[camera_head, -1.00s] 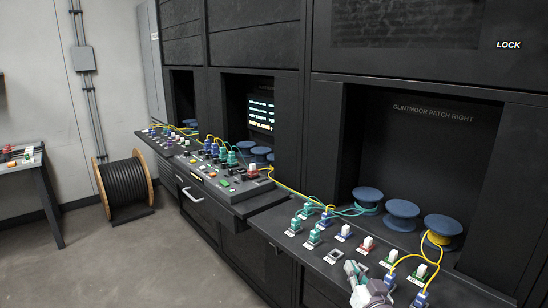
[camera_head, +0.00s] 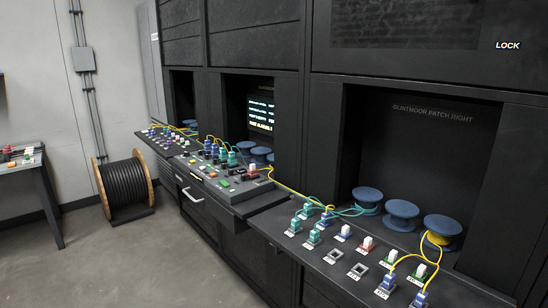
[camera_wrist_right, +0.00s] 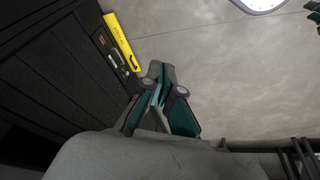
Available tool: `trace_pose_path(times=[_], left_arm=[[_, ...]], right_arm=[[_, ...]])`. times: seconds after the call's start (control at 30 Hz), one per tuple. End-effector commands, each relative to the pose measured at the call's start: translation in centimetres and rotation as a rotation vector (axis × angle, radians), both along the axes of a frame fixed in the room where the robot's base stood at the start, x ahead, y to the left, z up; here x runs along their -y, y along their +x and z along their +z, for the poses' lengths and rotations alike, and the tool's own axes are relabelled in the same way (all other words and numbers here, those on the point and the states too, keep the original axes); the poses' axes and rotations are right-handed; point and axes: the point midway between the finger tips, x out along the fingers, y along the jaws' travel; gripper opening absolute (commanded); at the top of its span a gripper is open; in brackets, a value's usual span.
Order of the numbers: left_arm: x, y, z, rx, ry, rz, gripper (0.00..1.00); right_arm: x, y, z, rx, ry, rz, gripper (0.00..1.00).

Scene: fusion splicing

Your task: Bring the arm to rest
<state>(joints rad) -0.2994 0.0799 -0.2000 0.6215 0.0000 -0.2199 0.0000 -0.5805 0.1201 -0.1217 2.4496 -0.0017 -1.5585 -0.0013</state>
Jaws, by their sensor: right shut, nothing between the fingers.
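My right gripper (camera_wrist_right: 158,92) shows in the right wrist view, shut with nothing between its fingers. It hangs in clear air over the grey floor, to the right of a dark panelled front. No part of either arm shows in the head view.
The right patch shelf (camera_head: 300,262) holds several plugs and blue spools (camera_head: 402,214), with yellow and teal cables. A console (camera_head: 240,190) with a drawer handle stands left of it. A cable drum (camera_head: 125,188) stands on the floor.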

Motion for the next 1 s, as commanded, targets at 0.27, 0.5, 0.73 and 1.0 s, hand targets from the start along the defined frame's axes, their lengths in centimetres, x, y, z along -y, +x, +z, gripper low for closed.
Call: trace_pose_path(times=[0.27,0.5,0.73,1.0], left_arm=[[0.0,-0.1,0.0,-0.002,0.000,0.000,0.40],[0.0,-0.1,0.0,-0.002,0.000,0.000,0.40],[0.0,-0.1,0.0,-0.003,0.001,0.000,0.40],[0.0,-0.1,0.0,-0.003,0.001,0.000,0.40]], right_arm=[[-0.3,1.3,-6.7,-0.028,0.001,0.002,0.00],[-0.4,1.3,-14.4,-0.061,-0.002,0.007,0.00],[0.0,-1.9,-26.4,-0.114,-0.007,0.017,0.00],[1.5,-11.0,-37.6,-0.177,-0.016,0.032,0.00]])
